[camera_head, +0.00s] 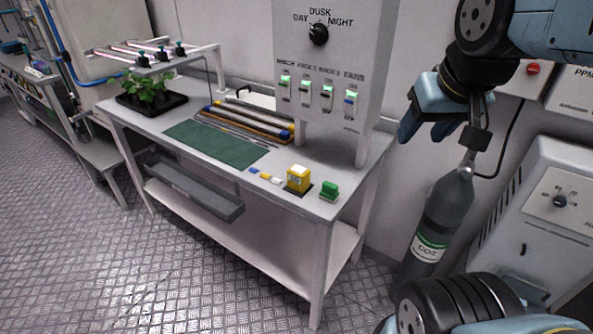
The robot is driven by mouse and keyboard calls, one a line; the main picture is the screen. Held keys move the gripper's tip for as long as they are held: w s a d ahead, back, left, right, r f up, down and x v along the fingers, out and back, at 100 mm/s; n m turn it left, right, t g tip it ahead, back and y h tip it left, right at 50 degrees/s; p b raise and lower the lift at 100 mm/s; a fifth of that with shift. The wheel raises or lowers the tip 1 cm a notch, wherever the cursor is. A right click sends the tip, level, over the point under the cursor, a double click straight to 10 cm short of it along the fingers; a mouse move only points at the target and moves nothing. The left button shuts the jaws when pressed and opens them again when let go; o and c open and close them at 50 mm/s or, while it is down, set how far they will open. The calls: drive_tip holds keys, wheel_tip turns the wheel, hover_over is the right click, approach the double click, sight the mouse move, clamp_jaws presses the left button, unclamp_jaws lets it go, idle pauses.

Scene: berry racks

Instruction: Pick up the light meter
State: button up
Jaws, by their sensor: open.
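A small yellow box with a pale face (298,178), which looks like the light meter, stands upright near the right front corner of the white table (215,178). It seems to stand on a dark patch. A small green block (329,190) stands just to its right, apart from it. My gripper (421,133) is open and appears empty, up at the right, pointing down. It is well to the right of the yellow box in the picture and touches nothing that I can see.
Small blue, yellow and white pieces (265,176) lie left of the yellow box. A green mat (216,143), rods (240,123) and a potted plant (148,90) are farther left. A switch panel (335,60) rises behind. A grey CO2 cylinder (440,215) stands right of the table.

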drive_tip(key=shift+o, duration=0.7)
drive_tip(key=shift+w+f, duration=0.2)
drive_tip(key=shift+f, duration=0.1)
drive_tip(key=o, duration=0.5)
drive_tip(key=w+f+n+g+h, duration=0.1)
drive_tip(key=f+n, duration=0.1)
drive_tip(key=w+f+n+g+h, duration=0.2)
drive_tip(key=f, duration=0.1)
drive_tip(key=w+a+f+n+g+h, duration=0.1)
drive_tip(key=w+f+n+g, duration=0.1)
drive_tip(key=shift+f, duration=0.15)
drive_tip(key=shift+o, duration=0.2)
drive_tip(key=n+t+h, duration=0.7)
drive_tip(key=n+t, duration=0.7)
drive_tip(key=n, duration=0.8)
approach(293, 176)
drive_tip(key=x, duration=0.8)
drive_tip(key=shift+w+d, duration=0.15)
drive_tip(key=shift+w, duration=0.2)
drive_tip(key=shift+d+x, duration=0.25)
drive_tip(key=shift+x, duration=2.4)
